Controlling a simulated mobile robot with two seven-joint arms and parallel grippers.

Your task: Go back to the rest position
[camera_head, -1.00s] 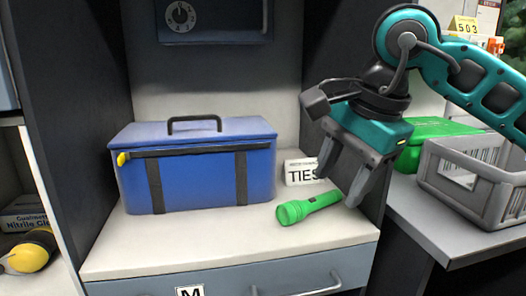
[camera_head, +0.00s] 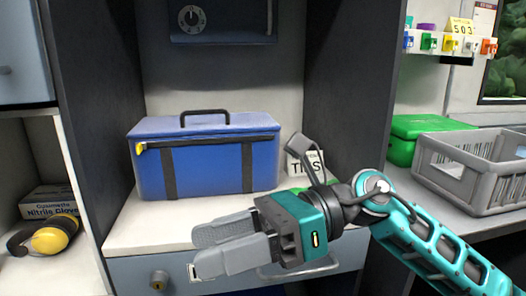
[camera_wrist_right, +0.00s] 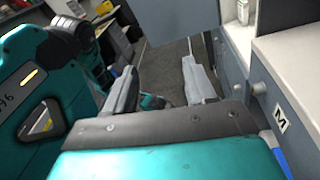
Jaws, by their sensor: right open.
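My right gripper (camera_head: 208,247) is open in the head view, with its two grey fingers pointing left in front of the drawer below the counter. Its teal arm comes in from the lower right. The right wrist view shows the two fingers (camera_wrist_right: 160,85) spread apart, with floor between them and nothing held. My left gripper does not show in the head view.
A blue cooler box (camera_head: 205,160) stands on the counter (camera_head: 125,232). A TIES box (camera_head: 312,164) stands to its right, partly hidden by my arm. A grey crate (camera_head: 470,165) and a green case (camera_head: 405,145) stand at right. Yellow earmuffs (camera_head: 48,240) lie at left.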

